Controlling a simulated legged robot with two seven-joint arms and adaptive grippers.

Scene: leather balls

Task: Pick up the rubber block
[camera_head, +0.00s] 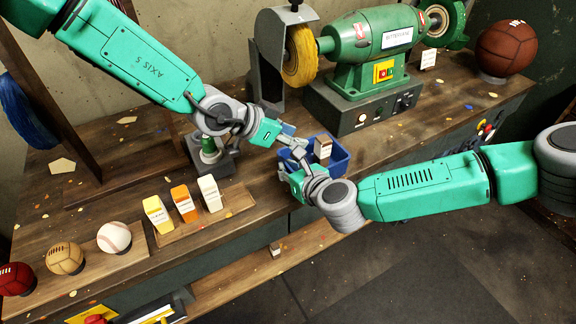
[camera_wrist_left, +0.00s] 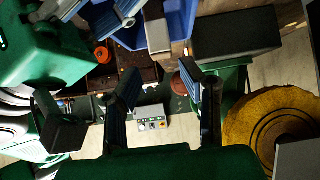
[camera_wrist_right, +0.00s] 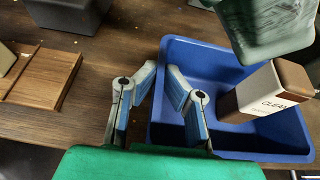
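A brown and cream block (camera_head: 322,148), the likely rubber block, stands tilted in a blue bin (camera_head: 341,163). In the right wrist view the block (camera_wrist_right: 270,95) shows lettering starting "CLEA" and leans inside the bin (camera_wrist_right: 230,145). My left gripper (camera_head: 297,143) is just left of the block, above the bin's edge. Its fingers (camera_wrist_left: 165,85) are apart with nothing held. My right gripper (camera_head: 291,158) is at the bin's left side, close under the left one. Its fingers (camera_wrist_right: 161,72) are apart and empty. The two grippers overlap in the head view and hide part of the bin.
Yellow (camera_head: 158,214), orange (camera_head: 184,203) and white (camera_head: 210,194) blocks stand on a wooden board. Several balls sit front left. A green bench grinder (camera_head: 372,45) stands behind the bin. A small block (camera_head: 275,249) lies on the lower shelf.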

